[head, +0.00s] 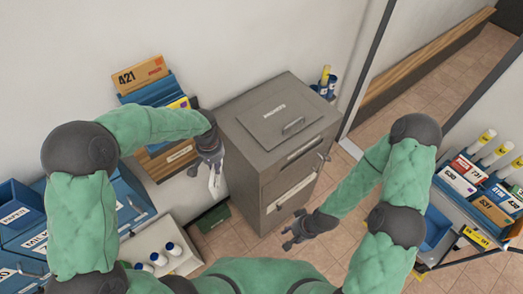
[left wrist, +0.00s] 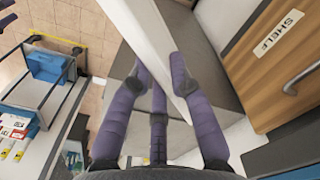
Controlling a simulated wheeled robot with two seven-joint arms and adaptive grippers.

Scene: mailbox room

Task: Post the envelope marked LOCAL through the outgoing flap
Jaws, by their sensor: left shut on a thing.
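My left gripper (head: 212,172) is shut on a white envelope (head: 215,183); in the left wrist view the envelope (left wrist: 156,35) stands edge-on between the purple fingers (left wrist: 158,68). Any marking on it cannot be read. The grey metal cabinet (head: 245,150) stands just right of this gripper in the head view, and its side shows behind the fingers in the wrist view. Its top has a lid (head: 285,112) with a handle and a small label too blurred to read. A slot (head: 304,149) is on its front. My right gripper (head: 297,232) hangs in front of the cabinet; its finger opening is unclear.
A wooden drawer front marked SHELF (left wrist: 278,55) is near the left gripper. A blue sorter with an orange 421 box (head: 140,74) stands at the wall. Blue bins (head: 20,215) are at the left. A cart with numbered boxes (head: 465,172) is at the right.

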